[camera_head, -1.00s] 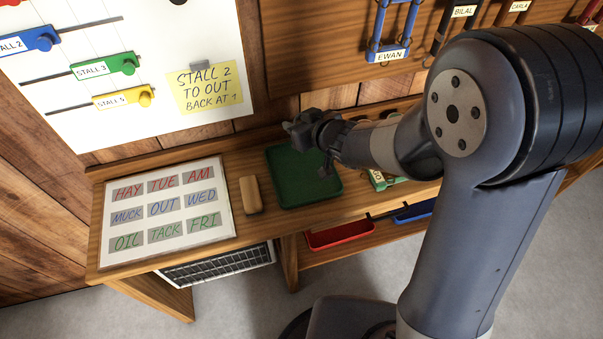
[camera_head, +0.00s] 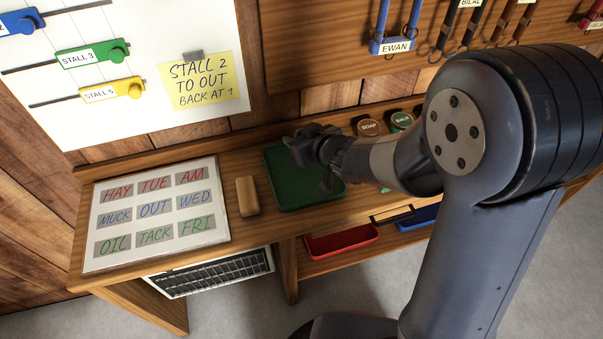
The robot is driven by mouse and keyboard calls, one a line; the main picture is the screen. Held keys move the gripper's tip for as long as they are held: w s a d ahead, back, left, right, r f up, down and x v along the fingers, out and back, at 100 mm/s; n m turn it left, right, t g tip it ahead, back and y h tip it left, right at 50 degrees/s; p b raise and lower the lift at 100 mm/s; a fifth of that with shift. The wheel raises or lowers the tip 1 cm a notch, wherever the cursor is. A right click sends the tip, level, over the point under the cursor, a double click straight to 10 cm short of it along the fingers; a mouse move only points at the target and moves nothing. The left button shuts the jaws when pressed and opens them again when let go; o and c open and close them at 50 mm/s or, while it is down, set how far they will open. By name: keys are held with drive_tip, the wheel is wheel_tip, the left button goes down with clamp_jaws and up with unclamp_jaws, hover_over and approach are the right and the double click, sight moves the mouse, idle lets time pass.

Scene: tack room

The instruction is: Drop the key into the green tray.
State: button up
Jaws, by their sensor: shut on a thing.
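The green tray (camera_head: 283,198) lies on the wooden bench, right of a tan block. My gripper (camera_head: 301,149) is over the tray's back part and hides some of it. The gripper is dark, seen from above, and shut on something. The key is not clearly visible. A small dark piece shows just below the gripper against the tray, and I cannot tell whether it is the key or part of the gripper.
The tan block (camera_head: 247,196) and a word board (camera_head: 158,264) lie left of the tray. Tins marked soap (camera_head: 369,127) and balm (camera_head: 402,120) stand behind my arm. A red bin (camera_head: 341,241) and a blue bin (camera_head: 418,217) sit below the bench front.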

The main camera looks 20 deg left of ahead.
drive_tip(key=o, duration=1.1)
drive_tip(key=shift+c, duration=0.2)
drive_tip(key=p+v, duration=0.3)
drive_tip(key=v, duration=0.7)
drive_tip(key=shift+s+d+r, duration=0.15)
drive_tip(key=shift+s+d, duration=0.1)
drive_tip(key=shift+d, duration=0.05)
drive_tip(key=b+x, duration=0.3)
drive_tip(key=x, duration=0.7)
drive_tip(key=shift+w+a+f, duration=0.1)
drive_tip(key=shift+a+f, duration=0.1)
drive_tip(key=shift+f, duration=0.05)
wheel_tip(320, 180, up, 3)
drive_tip(key=p, duration=0.2)
drive_tip(key=shift+w+p, duration=0.1)
drive_tip(key=shift+p, duration=0.25)
drive_tip(key=shift+a+r+p, duration=0.1)
drive_tip(key=shift+r+p, duration=0.55)
drive_tip(key=shift+p, duration=0.05)
